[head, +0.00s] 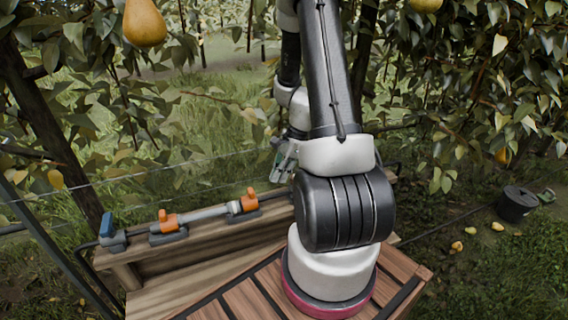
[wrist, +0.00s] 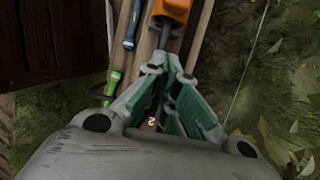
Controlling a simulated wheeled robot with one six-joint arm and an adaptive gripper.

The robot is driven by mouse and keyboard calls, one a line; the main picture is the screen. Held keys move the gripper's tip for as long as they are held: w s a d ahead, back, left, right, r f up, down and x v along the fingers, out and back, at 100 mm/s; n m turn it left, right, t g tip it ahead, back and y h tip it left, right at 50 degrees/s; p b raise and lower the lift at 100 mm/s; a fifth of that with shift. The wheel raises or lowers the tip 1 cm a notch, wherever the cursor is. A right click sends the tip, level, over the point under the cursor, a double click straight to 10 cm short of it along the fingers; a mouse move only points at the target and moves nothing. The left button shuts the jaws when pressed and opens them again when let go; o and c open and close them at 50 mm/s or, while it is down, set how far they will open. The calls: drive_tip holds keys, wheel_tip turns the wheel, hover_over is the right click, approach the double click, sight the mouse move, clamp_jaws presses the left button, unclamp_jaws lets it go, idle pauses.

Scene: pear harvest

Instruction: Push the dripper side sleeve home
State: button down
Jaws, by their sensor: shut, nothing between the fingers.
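My gripper (wrist: 166,75) is shut, with its green-padded fingers meeting at the tips and nothing seen between them. In the wrist view an orange fitting (wrist: 172,9) lies just beyond the fingertips, with a dark pipe end below it; I cannot tell whether the fingers touch it. In the head view my gripper (head: 283,158) is above the bench's right part, partly behind my arm. A grey pipe runs from there to another orange clamp (head: 168,222). I cannot tell which part is the side sleeve.
A blue-topped valve (head: 108,226) stands at the left end of the wooden bench (head: 155,275). The wrist view shows a blue-handled tool (wrist: 132,28) and a green-handled tool (wrist: 113,88). A black bucket (head: 516,204) and fallen pears lie right. Thin wires cross behind the bench.

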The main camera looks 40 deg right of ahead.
sight(251, 190)
drive_tip(key=shift+w+a+f, duration=0.25)
drive_tip(key=shift+a+f, duration=0.15)
drive_tip(key=shift+a, duration=0.4)
drive_tip(key=shift+w+a+f, duration=0.2)
drive_tip(key=shift+a+f, duration=0.25)
drive_tip(key=shift+a, duration=0.4)
drive_tip(key=shift+w+a+f, duration=0.25)
drive_tip(key=shift+a+f, duration=0.15)
drive_tip(key=shift+a, duration=0.4)
drive_tip(key=shift+w+a, duration=0.2)
drive_tip(key=shift+a, duration=0.5)
drive_tip(key=shift+w+a, duration=0.2)
drive_tip(key=shift+a, duration=0.5)
drive_tip(key=shift+w+a, duration=0.2)
drive_tip(key=shift+a, duration=0.5)
